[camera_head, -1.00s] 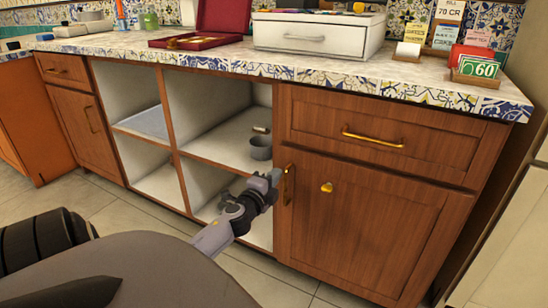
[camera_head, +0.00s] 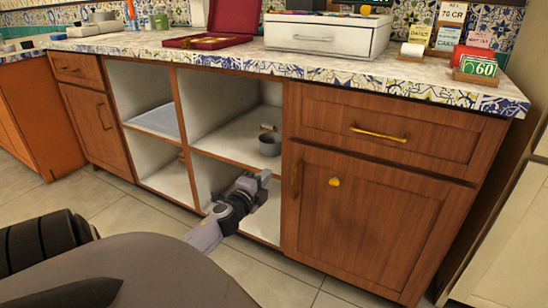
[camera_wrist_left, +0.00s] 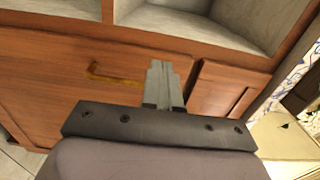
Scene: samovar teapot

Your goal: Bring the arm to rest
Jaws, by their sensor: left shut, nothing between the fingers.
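My left gripper (camera_head: 262,178) is shut and empty in the head view. It is in front of the lower open shelf, just left of the closed cabinet door (camera_head: 359,223). Its fingers also show together in the left wrist view (camera_wrist_left: 163,82), pointing toward the wooden cabinet front (camera_wrist_left: 60,70). No held object shows at the fingertips. My right gripper is in neither view.
The door's brass handle (camera_head: 296,180) is close to the gripper. The countertop holds a white drawer box (camera_head: 320,36) and a red case (camera_head: 212,38). Tiled floor (camera_head: 130,215) is free in front.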

